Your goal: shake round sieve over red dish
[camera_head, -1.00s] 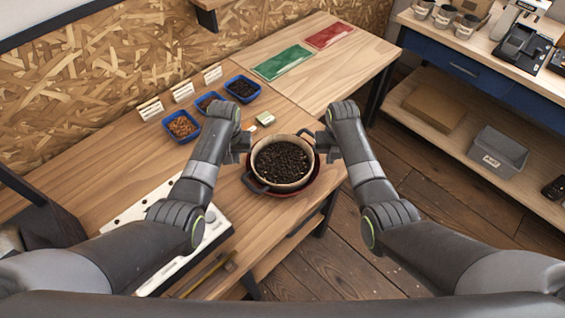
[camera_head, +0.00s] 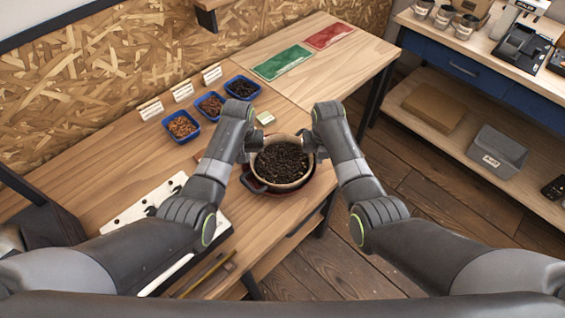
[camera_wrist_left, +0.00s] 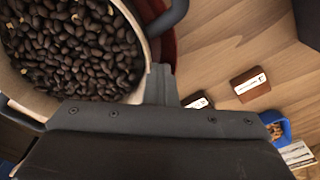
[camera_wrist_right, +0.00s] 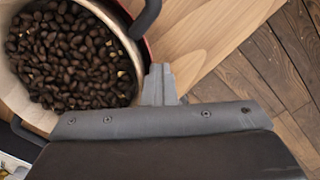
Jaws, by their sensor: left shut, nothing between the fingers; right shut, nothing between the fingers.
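The round sieve (camera_head: 281,183) has a pale rim and is full of dark beans. It sits inside or on the red dish (camera_head: 288,192); the exact contact is hidden. The dish's red wall also shows in the left wrist view (camera_wrist_left: 167,45), with a dark handle beside it. My left gripper (camera_head: 253,146) is at the left of the sieve, shut and empty, its tip close to the rim. My right gripper (camera_head: 309,146) is at the right of the sieve, also shut and empty, its tip close to the rim. I cannot tell whether either tip touches it.
Blue trays of beans (camera_head: 181,126) stand along the back of the wooden bench with small cards behind. A green mat (camera_head: 283,62) and a red mat (camera_head: 329,36) lie at the far end. A white board (camera_head: 150,205) lies at the front left.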

